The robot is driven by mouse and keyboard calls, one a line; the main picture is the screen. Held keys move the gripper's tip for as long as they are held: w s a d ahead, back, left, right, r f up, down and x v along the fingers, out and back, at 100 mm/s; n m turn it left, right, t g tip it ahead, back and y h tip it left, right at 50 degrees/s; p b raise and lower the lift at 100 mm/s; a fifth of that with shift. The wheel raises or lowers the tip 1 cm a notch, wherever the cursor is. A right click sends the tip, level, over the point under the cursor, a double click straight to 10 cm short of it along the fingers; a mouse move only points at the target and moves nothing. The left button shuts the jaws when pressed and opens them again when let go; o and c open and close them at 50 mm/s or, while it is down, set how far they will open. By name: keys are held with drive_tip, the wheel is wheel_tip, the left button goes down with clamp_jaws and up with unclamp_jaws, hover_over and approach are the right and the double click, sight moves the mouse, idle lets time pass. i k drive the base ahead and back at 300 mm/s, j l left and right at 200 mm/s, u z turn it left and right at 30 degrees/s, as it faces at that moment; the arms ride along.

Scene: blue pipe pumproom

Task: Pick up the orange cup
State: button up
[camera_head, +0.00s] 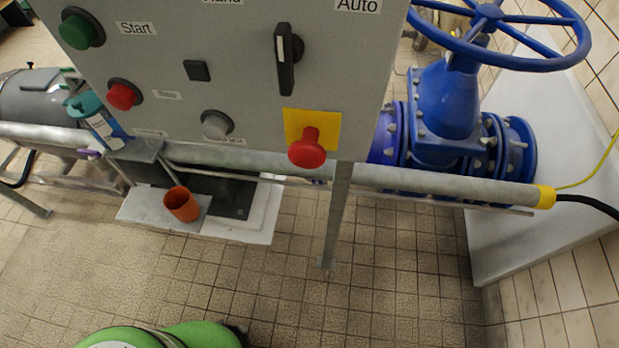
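The orange cup (181,205) stands in the camera_head view at the lower left, below the control panel. It is open at the top and looks slightly tilted in the picture. It rests on a light grey slab (143,207) close to the floor. Nothing touches it from above. My gripper is not in view, so its state and its place relative to the cup do not show.
A grey control panel (230,60) with buttons and a red emergency knob (307,148) hangs above. A horizontal pipe rail (430,183) and a post (336,215) stand near the cup. A blue valve (445,110) is right.

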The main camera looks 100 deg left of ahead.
sight(179, 200)
drive_tip(key=l+u, duration=0.4)
drive_tip(key=l, duration=0.2)
drive_tip(key=k+l+u, duration=0.15)
drive_tip(key=l+u, duration=0.25)
drive_tip(key=l, duration=0.2)
drive_tip(key=u, duration=2.3)
drive_tip(key=i, duration=0.15)
